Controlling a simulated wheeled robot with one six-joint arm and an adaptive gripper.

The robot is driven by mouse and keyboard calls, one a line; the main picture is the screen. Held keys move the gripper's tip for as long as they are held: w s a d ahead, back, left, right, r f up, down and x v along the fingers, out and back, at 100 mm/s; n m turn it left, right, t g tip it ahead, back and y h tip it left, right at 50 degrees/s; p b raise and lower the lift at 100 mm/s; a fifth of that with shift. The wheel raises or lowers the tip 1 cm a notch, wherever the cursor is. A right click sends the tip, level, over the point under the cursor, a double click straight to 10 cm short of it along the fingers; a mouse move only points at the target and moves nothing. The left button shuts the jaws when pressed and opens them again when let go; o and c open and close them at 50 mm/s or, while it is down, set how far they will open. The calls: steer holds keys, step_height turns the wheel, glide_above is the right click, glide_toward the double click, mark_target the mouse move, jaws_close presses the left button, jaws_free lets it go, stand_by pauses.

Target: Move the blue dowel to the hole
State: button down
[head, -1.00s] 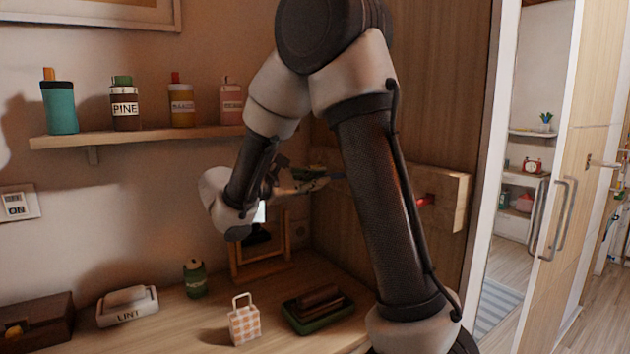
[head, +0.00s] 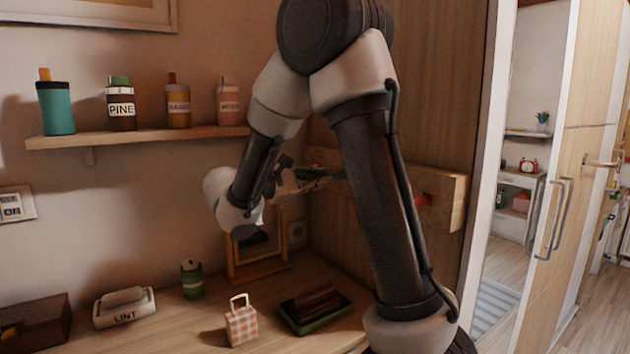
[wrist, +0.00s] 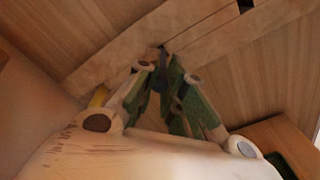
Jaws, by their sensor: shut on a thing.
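My gripper (wrist: 166,76) has green-padded fingers closed around the blue dowel (wrist: 163,62), a thin dark-blue stick. The dowel's far end meets or lies very close to a wooden board (wrist: 205,38) on the panelled wall; I cannot tell whether it touches. A dark square hole (wrist: 245,5) shows in the board at the top of the wrist view. In the head view my gripper (head: 318,174) is beside the board (head: 455,200), whose middle is hidden behind my arm. The dowel is only a small dark tip there.
A red piece (head: 424,200) shows at the board. A yellow piece (wrist: 98,96) shows left of the fingers. Below are a wooden frame (head: 233,262), a checked bag (head: 241,326), a green tray (head: 318,324) and a green bottle (head: 192,280). A shelf (head: 140,138) holds several bottles.

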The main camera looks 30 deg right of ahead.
steer(key=shift+d, duration=1.9)
steer(key=c, duration=1.4)
jaws_free()
steer(key=shift+c, duration=0.2)
steer(key=a, duration=1.1)
steer(key=shift+s+a+r, duration=0.2)
steer(key=shift+s+a, duration=0.2)
